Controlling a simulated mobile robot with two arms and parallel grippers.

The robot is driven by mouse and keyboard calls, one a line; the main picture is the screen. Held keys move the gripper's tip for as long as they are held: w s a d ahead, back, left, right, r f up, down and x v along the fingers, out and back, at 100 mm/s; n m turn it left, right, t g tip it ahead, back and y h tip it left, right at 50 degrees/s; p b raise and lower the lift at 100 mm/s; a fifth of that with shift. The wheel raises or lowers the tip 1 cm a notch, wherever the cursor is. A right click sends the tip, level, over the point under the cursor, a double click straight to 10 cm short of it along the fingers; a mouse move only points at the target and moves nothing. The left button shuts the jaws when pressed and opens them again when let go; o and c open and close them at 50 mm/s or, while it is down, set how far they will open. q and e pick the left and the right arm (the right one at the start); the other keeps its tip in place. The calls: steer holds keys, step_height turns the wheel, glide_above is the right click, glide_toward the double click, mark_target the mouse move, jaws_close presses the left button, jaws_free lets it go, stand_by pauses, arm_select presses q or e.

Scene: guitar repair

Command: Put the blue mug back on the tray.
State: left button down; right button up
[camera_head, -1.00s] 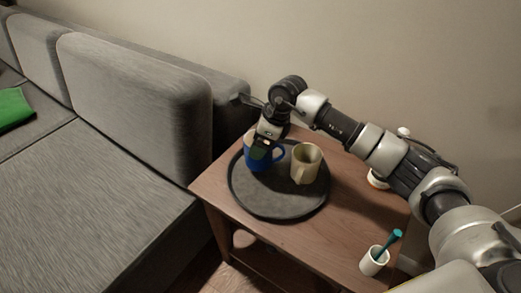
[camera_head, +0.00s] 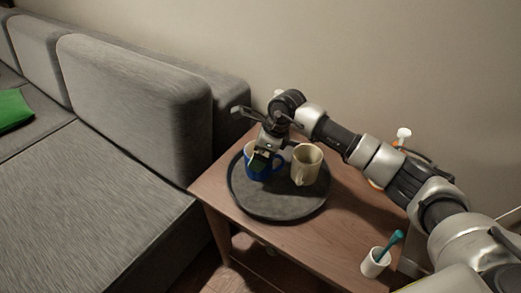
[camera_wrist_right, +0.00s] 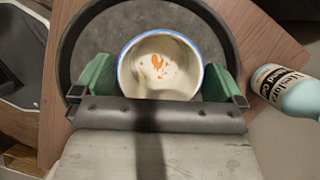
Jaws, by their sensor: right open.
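The blue mug (camera_head: 255,174) stands upright on the left part of the dark round tray (camera_head: 278,208), its handle toward the beige mug (camera_head: 306,164). In the right wrist view the blue mug (camera_wrist_right: 160,62) shows its blue rim and pale inside with orange spots. My right gripper (camera_head: 262,161) is over the blue mug; its green fingers (camera_wrist_right: 160,82) are on either side of it, open, with a small gap at the right finger. Contact at the left finger is hard to tell. The tray rim (camera_wrist_right: 66,60) curves around the mug. My left gripper is out of view.
The tray rests on a wooden side table (camera_head: 338,216). A white cup (camera_head: 374,264) with a teal item stands at the front right. A pale blue bottle (camera_wrist_right: 292,92) lies in view at the right in the wrist view. A grey sofa (camera_head: 130,100) borders the left.

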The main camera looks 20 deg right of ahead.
steer(key=p+v, duration=0.1)
steer(key=v, duration=0.7)
steer(key=shift+r, duration=0.15)
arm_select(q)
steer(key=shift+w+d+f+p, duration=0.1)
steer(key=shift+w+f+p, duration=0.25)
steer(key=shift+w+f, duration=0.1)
arm_select(e)
steer(key=v, duration=0.3)
steer(key=shift+s+d+r, duration=0.1)
steer(key=shift+d+r, duration=0.05)
steer(key=shift+r, duration=0.2)
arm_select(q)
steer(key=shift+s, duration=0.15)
arm_select(e)
steer(key=shift+f, duration=0.1)
